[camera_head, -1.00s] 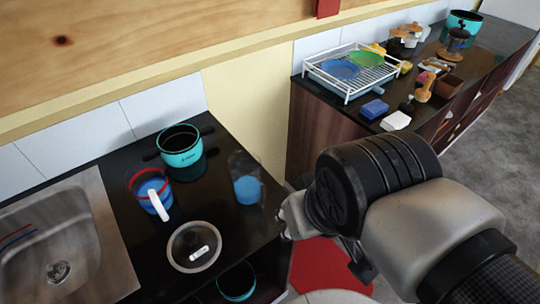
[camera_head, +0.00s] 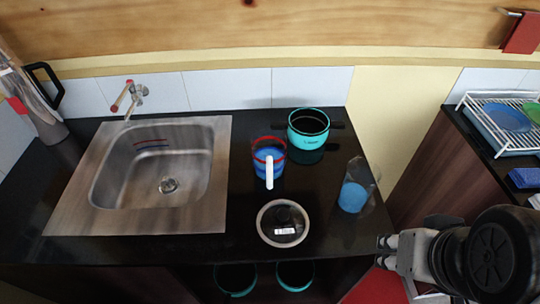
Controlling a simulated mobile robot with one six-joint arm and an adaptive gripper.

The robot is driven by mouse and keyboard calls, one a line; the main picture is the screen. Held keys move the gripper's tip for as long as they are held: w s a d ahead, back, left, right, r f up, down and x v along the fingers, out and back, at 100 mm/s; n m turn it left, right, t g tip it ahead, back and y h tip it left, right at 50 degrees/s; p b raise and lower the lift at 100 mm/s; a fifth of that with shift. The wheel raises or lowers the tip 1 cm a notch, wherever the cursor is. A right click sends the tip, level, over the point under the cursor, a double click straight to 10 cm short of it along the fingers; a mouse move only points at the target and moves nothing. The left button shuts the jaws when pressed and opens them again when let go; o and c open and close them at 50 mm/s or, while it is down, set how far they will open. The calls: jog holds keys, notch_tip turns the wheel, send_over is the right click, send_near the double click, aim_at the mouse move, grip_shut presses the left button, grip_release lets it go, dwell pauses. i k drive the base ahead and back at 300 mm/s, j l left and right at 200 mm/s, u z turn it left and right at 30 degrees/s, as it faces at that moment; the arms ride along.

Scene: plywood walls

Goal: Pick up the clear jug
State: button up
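A clear, see-through vessel (camera_head: 357,188) with blue in its lower part stands on the black counter, near its right end. Another see-through jug (camera_head: 268,160) with a red rim, blue contents and a white handle stands further left, its handle toward the front. My gripper (camera_head: 384,251) is at the counter's front right corner, pointing left. It is apart from both vessels, to the right and in front of the blue-filled clear one. Its two fingertips show a gap with nothing visible between them.
A teal pot (camera_head: 308,128) stands behind the vessels, and a round glass lid (camera_head: 283,223) lies in front. A steel sink (camera_head: 150,175) is at left, with a grey pitcher (camera_head: 45,115) beyond. A dish rack (camera_head: 500,120) stands on the right counter, across a gap.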

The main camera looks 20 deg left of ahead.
aim_at(269, 147)
jog(key=j+u, duration=0.15)
jog(key=u, duration=0.25)
jog(key=j+u, duration=0.15)
jog(key=u, duration=0.25)
jog(key=j+u, duration=0.15)
jog(key=u, duration=0.3)
jog(key=j+u, duration=0.15)
jog(key=u, duration=0.25)
